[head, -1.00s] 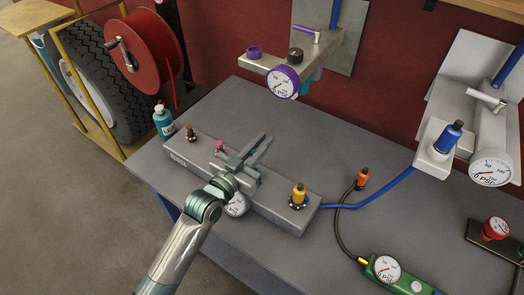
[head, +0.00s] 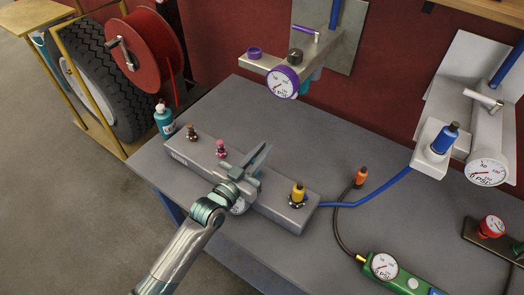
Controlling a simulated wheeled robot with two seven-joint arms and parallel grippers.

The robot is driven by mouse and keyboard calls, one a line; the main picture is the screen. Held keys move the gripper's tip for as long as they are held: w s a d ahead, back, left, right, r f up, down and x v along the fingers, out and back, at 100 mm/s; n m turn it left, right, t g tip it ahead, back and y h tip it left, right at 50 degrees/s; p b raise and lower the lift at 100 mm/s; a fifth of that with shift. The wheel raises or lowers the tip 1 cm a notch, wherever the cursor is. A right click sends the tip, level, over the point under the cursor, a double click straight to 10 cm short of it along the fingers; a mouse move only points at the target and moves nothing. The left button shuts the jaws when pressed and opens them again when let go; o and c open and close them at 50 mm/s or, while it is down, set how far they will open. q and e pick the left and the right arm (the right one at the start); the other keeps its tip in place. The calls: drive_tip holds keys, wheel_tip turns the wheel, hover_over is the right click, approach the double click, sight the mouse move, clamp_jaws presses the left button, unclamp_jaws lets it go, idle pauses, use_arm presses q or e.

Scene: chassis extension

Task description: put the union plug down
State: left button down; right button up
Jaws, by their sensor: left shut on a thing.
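My left gripper (head: 252,162) reaches in over the long grey manifold block (head: 270,214) on the bench, between a pink fitting (head: 221,149) and a yellow fitting (head: 298,192). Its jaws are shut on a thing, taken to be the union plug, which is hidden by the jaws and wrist. I cannot tell whether that thing touches the block. A brown fitting (head: 192,131) stands at the block's far left end. A gauge on the block's front (head: 238,207) is partly covered by my arm. My right gripper is not in view.
A teal bottle (head: 164,121) stands by the block's left end. An orange-topped hose end (head: 360,177) and green gauge unit (head: 385,266) lie to the right. A purple gauge fixture (head: 283,82) hangs behind. The bench behind the block (head: 270,115) is clear.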

use_arm(q)
drive_tip(key=shift+f, duration=0.3)
drive_tip(key=c, duration=1.8)
unclamp_jaws()
drive_tip(key=shift+o, duration=0.2)
drive_tip(key=shift+r, duration=0.15)
drive_tip(key=shift+s+a+b, duration=0.4)
drive_tip(key=shift+s+b, duration=0.05)
drive_tip(key=shift+s, duration=0.05)
drive_tip(key=b+v, duration=0.6)
drive_tip(key=v, duration=1)
drive_tip(key=shift+s+d, duration=0.15)
drive_tip(key=shift+s, duration=0.05)
drive_tip(key=shift+o, duration=0.5)
drive_tip(key=shift+r, duration=0.15)
